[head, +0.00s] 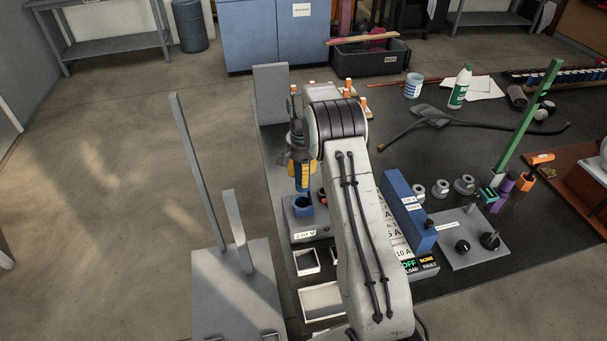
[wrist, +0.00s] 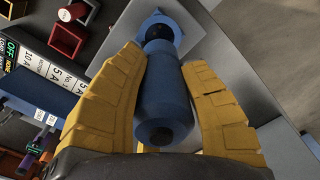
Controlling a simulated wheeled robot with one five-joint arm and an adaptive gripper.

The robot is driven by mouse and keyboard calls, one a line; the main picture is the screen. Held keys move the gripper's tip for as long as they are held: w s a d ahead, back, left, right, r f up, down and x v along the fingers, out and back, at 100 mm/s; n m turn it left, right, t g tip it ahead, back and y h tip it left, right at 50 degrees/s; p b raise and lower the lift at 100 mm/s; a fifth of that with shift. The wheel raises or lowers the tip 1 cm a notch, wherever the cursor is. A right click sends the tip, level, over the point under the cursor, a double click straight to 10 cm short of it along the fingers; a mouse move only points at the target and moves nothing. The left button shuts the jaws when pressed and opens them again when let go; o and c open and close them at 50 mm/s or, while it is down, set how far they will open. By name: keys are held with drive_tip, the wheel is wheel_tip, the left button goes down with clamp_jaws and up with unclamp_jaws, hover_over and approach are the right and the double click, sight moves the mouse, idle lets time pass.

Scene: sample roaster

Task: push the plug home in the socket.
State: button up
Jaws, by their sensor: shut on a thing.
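My gripper (head: 301,168) has yellow fingers and is shut on a blue plug (head: 304,184), pointing downward in the head view. In the wrist view, the plug (wrist: 165,98) lies lengthwise between both fingers (wrist: 163,68). The blue socket (head: 301,207) sits on a grey box labelled 230 V, directly below the plug. In the wrist view, the plug's narrow front end overlaps the socket (wrist: 178,40). I cannot tell how deep it sits, or whether a small gap is left. My arm hides part of the box's right side in the head view.
White-rimmed trays (head: 321,300) stand in front of the box. A blue unit (head: 405,212) with ampere labels is right of my arm, beside a grey plate with black knobs (head: 490,241). A grey post (head: 194,170) rises at the left. Open floor lies beyond.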

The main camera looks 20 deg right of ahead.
drive_tip(key=b, duration=0.4)
hover_over(303, 197)
drive_tip(key=s+a, duration=0.1)
drive_tip(key=s, duration=0.1)
drive_tip(key=shift+s+a+f, duration=0.1)
drive_tip(key=shift+f, duration=2.75)
drive_tip(key=shift+f+b, duration=1.65)
drive_tip(key=shift+f, duration=0.4)
drive_tip(key=o, duration=1.2)
drive_tip(key=shift+o, duration=0.2)
wheel_tip(303, 197, up, 11)
drive_tip(key=shift+f, duration=0.1)
drive_tip(key=shift+r, duration=0.65)
